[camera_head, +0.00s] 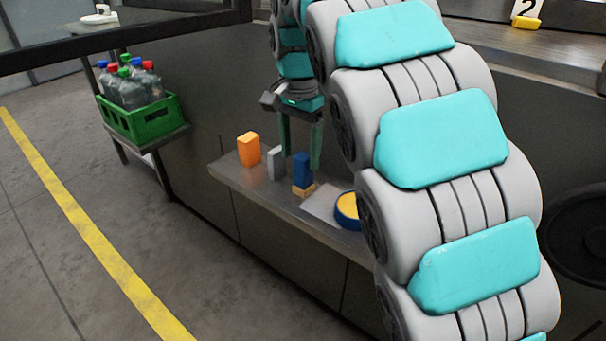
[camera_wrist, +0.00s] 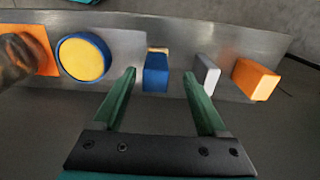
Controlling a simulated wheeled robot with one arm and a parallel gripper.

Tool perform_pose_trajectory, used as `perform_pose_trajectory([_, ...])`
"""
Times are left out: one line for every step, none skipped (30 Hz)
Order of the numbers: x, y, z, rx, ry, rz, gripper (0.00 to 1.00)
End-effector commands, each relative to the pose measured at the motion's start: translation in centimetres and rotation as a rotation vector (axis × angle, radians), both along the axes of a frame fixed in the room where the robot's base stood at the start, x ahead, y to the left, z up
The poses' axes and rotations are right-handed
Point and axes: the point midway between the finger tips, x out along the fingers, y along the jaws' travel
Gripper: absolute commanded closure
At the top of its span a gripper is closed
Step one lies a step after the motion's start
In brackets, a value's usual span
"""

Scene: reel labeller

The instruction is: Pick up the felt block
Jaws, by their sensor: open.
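A blue block with a tan end stands upright on the metal shelf in the head view (camera_head: 301,168) and lies ahead between my fingers in the wrist view (camera_wrist: 155,75). A plain grey block (camera_head: 275,163) stands left of it in the head view and right of it in the wrist view (camera_wrist: 207,74). I cannot tell for certain which block is felt. My gripper (camera_head: 301,160) is open, with its green fingers pointing down at the blue block. In the wrist view, my fingertips (camera_wrist: 160,72) line up with its two sides, with gaps and nothing held.
An orange block (camera_head: 248,149) stands at the shelf's left end. A round blue reel with a yellow face (camera_head: 347,206) is on the right. The metal shelf (camera_head: 236,179) is narrow. A green bottle crate (camera_head: 142,122) is apart at the left.

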Motion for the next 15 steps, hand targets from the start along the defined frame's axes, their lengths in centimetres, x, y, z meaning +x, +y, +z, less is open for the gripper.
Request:
perform_pose_trajectory([-0.1, -0.1, -0.3, -0.001, 0.003, -0.001, 0.25])
perform_pose_trajectory([-0.1, -0.2, -0.5, -0.001, 0.004, -0.001, 0.25])
perform_pose_trajectory([-0.1, -0.3, -0.8, -0.001, 0.003, -0.001, 0.25])
perform_pose_trajectory([-0.1, -0.3, -1.1, -0.001, 0.002, -0.001, 0.25])
perform_pose_trajectory([-0.1, -0.4, -1.4, 0.000, 0.000, -0.001, 0.25])
perform_pose_trajectory([-0.1, -0.5, -1.8, -0.001, 0.001, -0.001, 0.25])
perform_pose_trajectory([-0.2, -0.6, -2.2, -0.001, 0.002, 0.000, 0.25])
perform_pose_trajectory([-0.2, -0.7, -2.6, -0.001, 0.005, 0.000, 0.25])
perform_pose_trajectory([-0.2, -0.7, -3.2, -0.002, 0.004, 0.000, 0.25])
perform_pose_trajectory([-0.1, -0.7, -3.6, -0.001, 0.002, 0.000, 0.25])
perform_pose_trajectory([-0.1, -0.7, -3.9, -0.001, 0.001, 0.000, 0.25])
perform_pose_trajectory([-0.1, -0.7, -4.3, -0.001, 0.001, 0.000, 0.25])
perform_pose_trajectory([-0.1, -0.7, -4.5, -0.001, 0.001, 0.000, 0.25])
perform_pose_trajectory([-0.1, -0.7, -4.7, 0.000, 0.001, 0.000, 0.25])
perform_pose_trajectory([-0.1, -0.7, -4.8, -0.001, 0.001, 0.000, 0.25])
